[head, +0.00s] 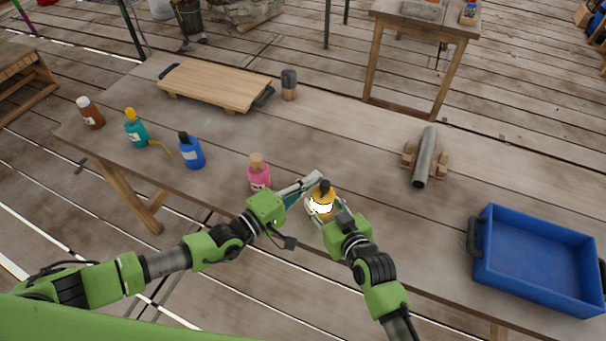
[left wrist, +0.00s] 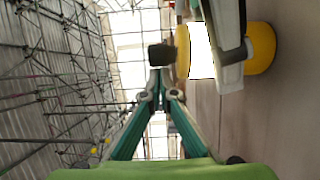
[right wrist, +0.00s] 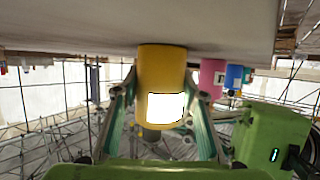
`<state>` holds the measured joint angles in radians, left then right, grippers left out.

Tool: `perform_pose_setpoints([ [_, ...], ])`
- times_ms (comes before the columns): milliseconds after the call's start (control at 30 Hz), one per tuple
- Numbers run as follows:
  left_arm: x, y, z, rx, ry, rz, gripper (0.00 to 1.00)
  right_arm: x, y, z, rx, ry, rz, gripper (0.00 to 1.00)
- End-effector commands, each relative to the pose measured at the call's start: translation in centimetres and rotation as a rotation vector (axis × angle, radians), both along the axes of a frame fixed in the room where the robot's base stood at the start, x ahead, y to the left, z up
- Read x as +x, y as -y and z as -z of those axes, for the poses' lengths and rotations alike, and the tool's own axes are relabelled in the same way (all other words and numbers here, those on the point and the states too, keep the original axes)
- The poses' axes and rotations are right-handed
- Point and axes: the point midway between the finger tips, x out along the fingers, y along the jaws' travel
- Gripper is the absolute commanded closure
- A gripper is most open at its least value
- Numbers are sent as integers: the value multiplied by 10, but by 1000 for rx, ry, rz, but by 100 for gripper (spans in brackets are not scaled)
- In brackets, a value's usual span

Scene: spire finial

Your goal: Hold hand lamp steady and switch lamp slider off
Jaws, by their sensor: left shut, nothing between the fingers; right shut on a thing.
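The hand lamp (head: 327,194) is yellow with a dark top, and its white panel glows. It stands upright at the table's near edge. My right gripper (head: 322,212) is shut around its body. The right wrist view shows the lamp (right wrist: 160,65) between the two fingers, with its panel lit. My left gripper (head: 317,178) is shut and empty beside the lamp's top. In the left wrist view its closed fingertips (left wrist: 160,78) are close to the dark top piece (left wrist: 162,55); I cannot tell whether they touch. I cannot make out the slider clearly.
A pink bottle (head: 259,176) stands just left of my left gripper. Blue (head: 191,152), teal (head: 136,130) and brown (head: 91,114) bottles are farther left. A wooden board (head: 215,84) and a grey pipe (head: 425,157) lie behind. A blue crate (head: 540,258) is at right.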

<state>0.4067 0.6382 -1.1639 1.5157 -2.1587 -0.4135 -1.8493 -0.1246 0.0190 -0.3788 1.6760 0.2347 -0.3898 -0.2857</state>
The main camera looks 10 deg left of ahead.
Motion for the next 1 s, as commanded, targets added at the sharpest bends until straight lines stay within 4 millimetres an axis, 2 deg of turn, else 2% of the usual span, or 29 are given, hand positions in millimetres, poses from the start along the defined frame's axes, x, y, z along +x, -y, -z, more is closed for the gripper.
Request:
perform_pose_setpoints([
  [467,-7,2,0,1,-1,0,100,0,0,1,-1,-2,0,86],
  [700,-30,-5,0,0,-1,0,100,0,0,1,-1,-2,0,86],
  [1000,-30,-4,0,0,0,1,100,0,0,1,-1,-2,-1,86],
])
